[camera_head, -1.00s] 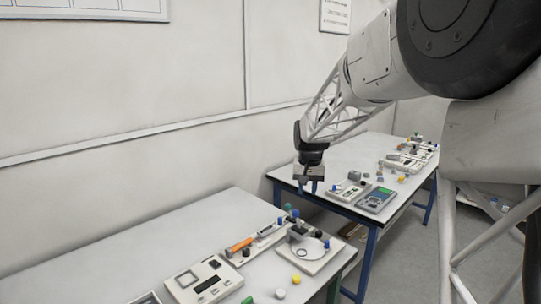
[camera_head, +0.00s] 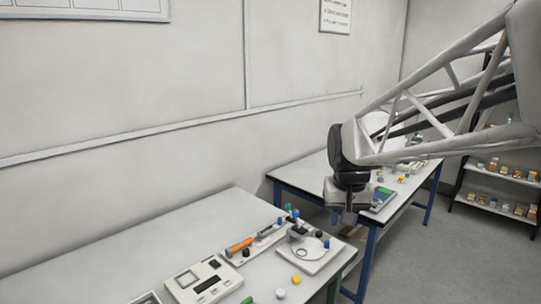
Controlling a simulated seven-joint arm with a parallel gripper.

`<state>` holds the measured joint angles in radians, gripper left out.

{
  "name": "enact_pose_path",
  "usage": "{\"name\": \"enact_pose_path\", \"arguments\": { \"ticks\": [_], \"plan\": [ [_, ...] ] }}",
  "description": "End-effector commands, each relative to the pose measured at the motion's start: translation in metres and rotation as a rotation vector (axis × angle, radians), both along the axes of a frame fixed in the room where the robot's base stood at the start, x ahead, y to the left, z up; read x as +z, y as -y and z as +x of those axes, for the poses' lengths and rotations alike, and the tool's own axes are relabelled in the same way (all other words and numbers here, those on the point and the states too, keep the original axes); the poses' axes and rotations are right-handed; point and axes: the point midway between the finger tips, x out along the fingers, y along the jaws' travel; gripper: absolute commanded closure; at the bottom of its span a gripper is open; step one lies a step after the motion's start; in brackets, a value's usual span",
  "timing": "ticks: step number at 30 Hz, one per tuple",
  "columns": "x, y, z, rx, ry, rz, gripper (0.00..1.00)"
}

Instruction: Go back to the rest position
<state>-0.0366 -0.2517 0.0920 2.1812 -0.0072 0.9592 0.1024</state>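My gripper (camera_head: 350,215) hangs below the dark wrist, pointing down, in the gap between the near and far tables. Its fingers are small and seen nearly edge-on, so I cannot tell whether they are open or shut. I see nothing clearly held in it. My arm reaches in from the right and covers part of the far table (camera_head: 303,178).
The near table (camera_head: 120,252) bears a scale with a round plate (camera_head: 311,250), a white device (camera_head: 205,281) and several small coloured pieces. A green-screened device (camera_head: 383,196) stands on the far table. A shelf (camera_head: 490,188) with several small items stands at the right.

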Motion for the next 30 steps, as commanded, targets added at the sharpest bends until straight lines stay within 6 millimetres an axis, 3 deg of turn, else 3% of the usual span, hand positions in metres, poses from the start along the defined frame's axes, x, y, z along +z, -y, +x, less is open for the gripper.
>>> {"name": "enact_pose_path", "arguments": {
  "ticks": [10, 21, 30],
  "plan": [
    [-0.007, 0.011, -0.088, 0.014, 0.028, -0.006, 0.69],
    [-0.029, 0.019, -0.176, 0.029, 0.056, -0.013, 0.69],
    [-0.047, 0.022, -0.22, 0.039, 0.07, -0.018, 0.69]
  ]
}}
